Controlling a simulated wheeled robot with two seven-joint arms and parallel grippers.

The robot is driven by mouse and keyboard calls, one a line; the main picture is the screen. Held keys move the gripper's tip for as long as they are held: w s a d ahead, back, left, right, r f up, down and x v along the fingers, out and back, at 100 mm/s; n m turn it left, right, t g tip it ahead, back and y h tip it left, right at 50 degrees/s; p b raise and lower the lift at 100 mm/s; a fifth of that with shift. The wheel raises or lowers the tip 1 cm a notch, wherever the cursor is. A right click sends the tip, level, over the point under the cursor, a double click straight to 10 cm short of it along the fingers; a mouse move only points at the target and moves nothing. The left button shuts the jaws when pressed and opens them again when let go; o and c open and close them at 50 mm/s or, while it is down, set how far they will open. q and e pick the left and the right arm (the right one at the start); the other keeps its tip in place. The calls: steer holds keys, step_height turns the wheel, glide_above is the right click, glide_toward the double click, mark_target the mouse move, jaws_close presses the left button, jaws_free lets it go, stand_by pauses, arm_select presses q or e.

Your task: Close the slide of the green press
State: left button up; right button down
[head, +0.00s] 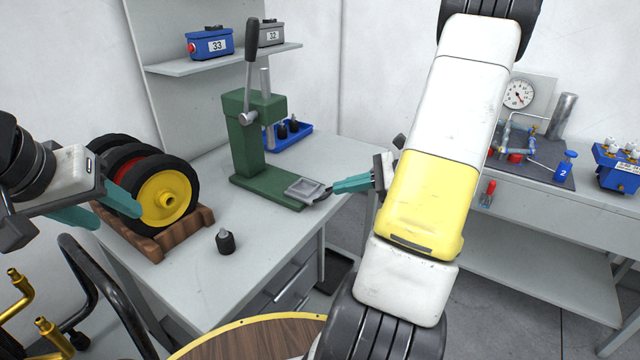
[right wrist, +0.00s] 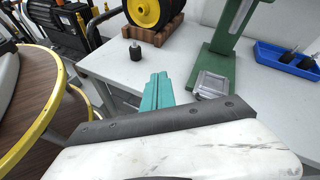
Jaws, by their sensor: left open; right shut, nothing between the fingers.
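The green press (head: 252,140) stands on the grey workbench with its dark lever pointing up. Its slide (head: 304,190), a small grey tray with a dark handle, sits at the front end of the green base. In the right wrist view the slide (right wrist: 212,84) lies just right of my fingers. My right gripper (head: 336,187) is shut and empty, its teal fingertips close to the slide's handle; I cannot tell whether they touch. My left gripper (head: 100,209) is open and empty, in front of the wheels at the left.
Wheels with yellow and red hubs (head: 165,197) rest in a wooden rack (head: 182,234). A small black part (head: 225,242) stands on the workbench (head: 215,291). A blue tray (head: 288,136) holds black parts behind the press. A round wooden table (head: 250,340) is in front.

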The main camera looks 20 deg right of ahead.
steer(key=d+f+m+t+h, duration=0.2)
steer(key=d+f+m+t, duration=0.5)
steer(key=d, duration=0.5)
steer(key=g, duration=0.1)
glide_toward(304, 189)
steer(key=s+d, duration=0.1)
steer(key=s+d+r, duration=0.1)
steer(key=shift+s+r+m, duration=0.2)
steer(key=shift+s+m, duration=0.15)
steer(key=shift+m, duration=0.05)
steer(key=x, duration=0.4)
steer(key=r+x, duration=0.1)
steer(key=x, duration=0.3)
steer(key=r+x, duration=0.1)
steer(key=x, duration=0.3)
steer(key=shift+w+a, duration=0.2)
steer(key=shift+w, duration=0.1)
steer(key=shift+w+a+r, duration=0.1)
steer(key=shift+w+a, duration=0.15)
steer(key=shift+w, duration=0.05)
steer(key=shift+r, duration=0.1)
